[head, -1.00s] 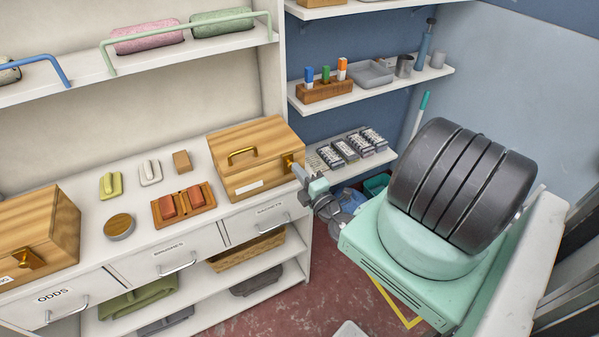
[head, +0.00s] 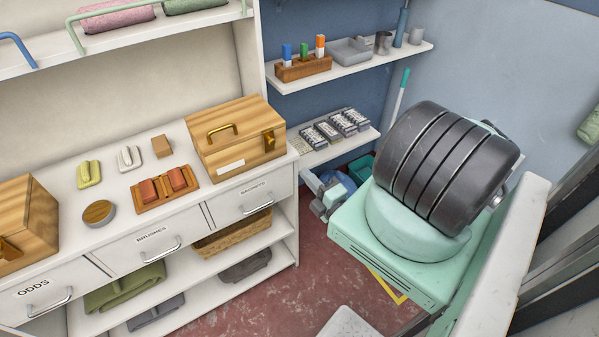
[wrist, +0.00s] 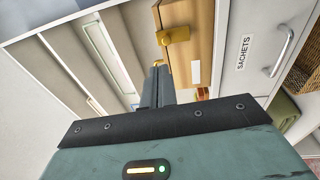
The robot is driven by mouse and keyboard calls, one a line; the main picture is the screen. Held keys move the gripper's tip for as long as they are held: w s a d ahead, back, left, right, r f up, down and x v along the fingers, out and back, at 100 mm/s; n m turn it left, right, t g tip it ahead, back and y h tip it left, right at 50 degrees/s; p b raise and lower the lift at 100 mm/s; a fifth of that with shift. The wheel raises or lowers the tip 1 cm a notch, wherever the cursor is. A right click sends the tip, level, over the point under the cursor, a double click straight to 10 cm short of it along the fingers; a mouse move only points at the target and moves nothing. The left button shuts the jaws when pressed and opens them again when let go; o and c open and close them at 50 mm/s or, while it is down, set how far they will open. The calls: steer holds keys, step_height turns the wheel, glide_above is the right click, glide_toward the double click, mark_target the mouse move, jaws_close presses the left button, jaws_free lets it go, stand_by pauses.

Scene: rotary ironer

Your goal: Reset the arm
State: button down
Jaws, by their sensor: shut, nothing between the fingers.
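My gripper (head: 309,179) shows in the head view between the counter's right end and the mint-green machine, partly hidden behind the machine. It is clear of the counter and holds nothing. In the wrist view its two dark fingers (wrist: 157,86) are together, pointing at the shelving unit. The wooden box with a brass handle and latch (head: 240,143) stands shut at the counter's right end, to the left of my gripper. Its brass latch (wrist: 174,36) shows beyond the fingertips in the wrist view.
The mint-green machine with a dark roller (head: 430,165) stands close on the right. The SACHETS drawer (head: 247,201) is shut. Low wall shelves (head: 340,148) hold several small packs behind my gripper. Red floor (head: 290,300) is open in front of the counter.

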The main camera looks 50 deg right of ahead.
steer(key=shift+s+a, duration=0.1)
steer(key=shift+s, duration=0.45)
steer(key=s+a+r+m+g+y+b, duration=0.1)
steer(key=s+a+r+m+g+b, duration=0.1)
steer(key=a+r+g, duration=0.3)
steer(key=s+a+r+m+g+y+b, duration=0.2)
steer(key=a+r+g, duration=0.3)
steer(key=a, duration=0.7)
steer(key=s+a+r+m+g+y+b, duration=0.1)
steer(key=s+a+r+m+g+b, duration=0.2)
steer(key=a+g, duration=0.6)
step_height(320, 180, up, 3)
steer(key=shift+s+f+m, duration=0.1)
steer(key=shift+s+m, duration=0.5)
steer(key=shift+s, duration=0.05)
